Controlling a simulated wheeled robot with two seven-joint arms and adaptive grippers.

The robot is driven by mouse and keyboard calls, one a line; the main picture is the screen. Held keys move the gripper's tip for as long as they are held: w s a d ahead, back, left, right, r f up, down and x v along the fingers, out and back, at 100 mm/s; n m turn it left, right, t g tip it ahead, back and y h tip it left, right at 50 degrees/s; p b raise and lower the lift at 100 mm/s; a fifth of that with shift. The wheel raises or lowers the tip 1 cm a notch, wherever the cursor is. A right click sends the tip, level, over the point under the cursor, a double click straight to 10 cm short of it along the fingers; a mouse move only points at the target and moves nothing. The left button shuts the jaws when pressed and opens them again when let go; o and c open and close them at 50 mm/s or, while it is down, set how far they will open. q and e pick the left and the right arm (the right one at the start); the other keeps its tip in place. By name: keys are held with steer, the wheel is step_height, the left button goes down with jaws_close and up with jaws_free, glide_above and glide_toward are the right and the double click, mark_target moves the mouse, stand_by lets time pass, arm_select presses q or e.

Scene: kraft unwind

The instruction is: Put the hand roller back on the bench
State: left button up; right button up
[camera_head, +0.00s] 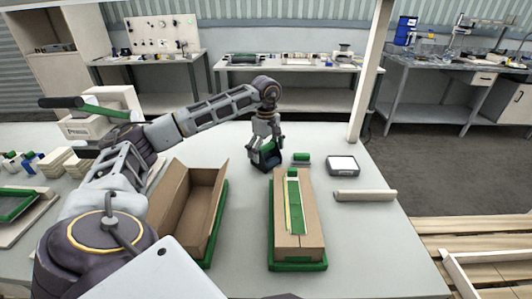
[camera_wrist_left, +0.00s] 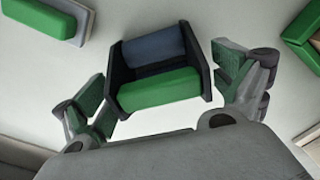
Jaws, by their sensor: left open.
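A black-framed piece with a blue-grey and a green rounded part, which looks like the hand roller (camera_wrist_left: 160,88), sits between my left gripper's fingers in the left wrist view. In the head view the same piece (camera_head: 267,159) stands on the bench (camera_head: 245,225), partly hidden by the gripper. My left gripper (camera_head: 266,147) is open, reaching down over it from above; its fingers (camera_wrist_left: 160,92) are on either side of the frame. The left finger is very near the frame; I cannot tell if it touches. My right gripper is not in view.
A green-topped block (camera_head: 301,158) and a grey device with a white top (camera_head: 343,165) lie to the right. A closed carton (camera_head: 311,225) with a green strip and an open carton (camera_head: 177,200) stand in front. A pale bar (camera_head: 364,195) lies near the right edge.

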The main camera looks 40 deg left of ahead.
arm_select(q)
step_height(320, 180, up, 11)
steer(key=shift+f+p, duration=0.1)
steer(key=shift+p, duration=0.65)
steer(key=shift+r, duration=0.75)
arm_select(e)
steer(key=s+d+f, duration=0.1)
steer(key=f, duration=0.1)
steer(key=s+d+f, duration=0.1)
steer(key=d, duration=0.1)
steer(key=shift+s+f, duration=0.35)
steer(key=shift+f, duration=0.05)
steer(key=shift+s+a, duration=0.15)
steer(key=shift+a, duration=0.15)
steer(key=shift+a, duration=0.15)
arm_select(q)
steer(key=shift+d, duration=0.1)
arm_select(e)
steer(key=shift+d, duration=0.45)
